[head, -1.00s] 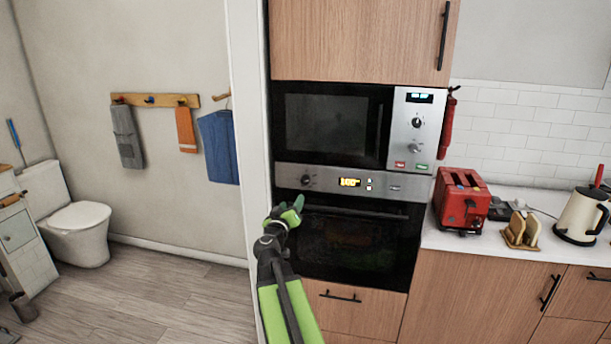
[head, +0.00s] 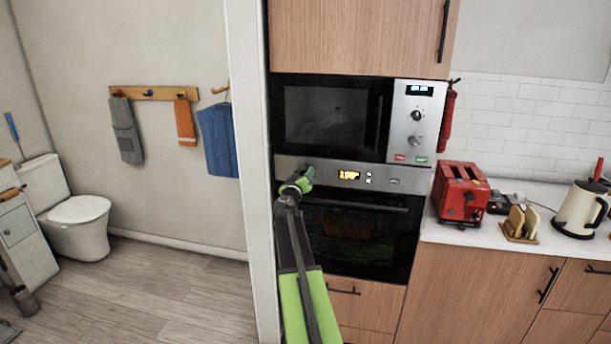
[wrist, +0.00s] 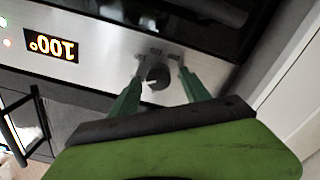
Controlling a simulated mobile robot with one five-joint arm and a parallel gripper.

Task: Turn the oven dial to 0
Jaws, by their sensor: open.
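The oven dial (wrist: 157,77) is a round dark knob with a pale pointer mark on the oven's silver control panel (wrist: 105,48). In the wrist view, which shows the panel upside down, the dial sits between the tips of my gripper (wrist: 158,82). The fingers are open, one on each side of it, with gaps visible; I cannot tell if either touches it. The oven display (wrist: 52,47) reads 100°. In the head view my gripper (head: 306,180) is at the panel's left part and hides the dial. The oven (head: 350,235) door is closed.
A microwave (head: 333,115) with its own knobs is above the oven. A white wall edge (head: 250,150) stands close to the left of my arm. A red toaster (head: 461,190) and a kettle (head: 580,210) are on the right counter.

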